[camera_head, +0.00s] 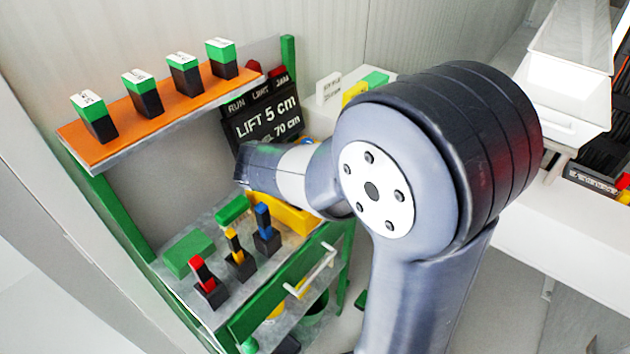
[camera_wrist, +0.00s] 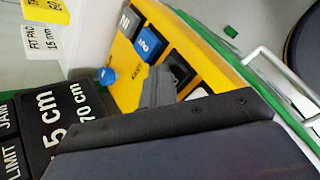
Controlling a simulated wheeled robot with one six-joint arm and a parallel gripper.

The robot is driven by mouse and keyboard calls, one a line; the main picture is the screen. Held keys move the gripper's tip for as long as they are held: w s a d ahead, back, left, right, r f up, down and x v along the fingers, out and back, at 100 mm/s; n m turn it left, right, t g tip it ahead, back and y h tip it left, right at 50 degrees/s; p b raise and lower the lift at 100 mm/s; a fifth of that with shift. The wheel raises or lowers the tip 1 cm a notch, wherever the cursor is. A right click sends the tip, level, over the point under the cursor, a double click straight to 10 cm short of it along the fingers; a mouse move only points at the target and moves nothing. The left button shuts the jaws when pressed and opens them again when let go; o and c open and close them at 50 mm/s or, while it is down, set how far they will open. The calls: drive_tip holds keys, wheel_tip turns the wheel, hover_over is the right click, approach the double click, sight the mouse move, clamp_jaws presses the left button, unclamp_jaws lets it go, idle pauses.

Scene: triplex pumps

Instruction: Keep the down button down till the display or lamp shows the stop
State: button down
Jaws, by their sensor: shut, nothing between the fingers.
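The yellow control box (camera_head: 285,216) is partly hidden behind my arm in the head view. In the wrist view the yellow control box (camera_wrist: 128,88) carries a blue button (camera_wrist: 149,41), a black button (camera_wrist: 181,68) and a white button. Their labels are inverted and hard to read, so I cannot tell which is the down button. My gripper (camera_wrist: 157,90) is shut and empty, its grey tip over the panel beside the black button. I cannot tell whether it touches a button. The display (camera_head: 265,118) reads LIFT 5 cm and 70 cm, under RUN, LIMIT and JAM.
A blue knob (camera_wrist: 107,76) sits on the panel left of my fingertip. An orange shelf (camera_head: 150,118) holds several green-and-black blocks. Red, yellow and blue-topped switches stand on the lower bench.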

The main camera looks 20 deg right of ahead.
drive_tip(key=shift+r, duration=0.1)
drive_tip(key=shift+r+p, duration=0.8)
drive_tip(key=shift+r, duration=0.05)
wheel_tip(320, 180, up, 5)
drive_tip(key=p, duration=0.4)
idle(0.6)
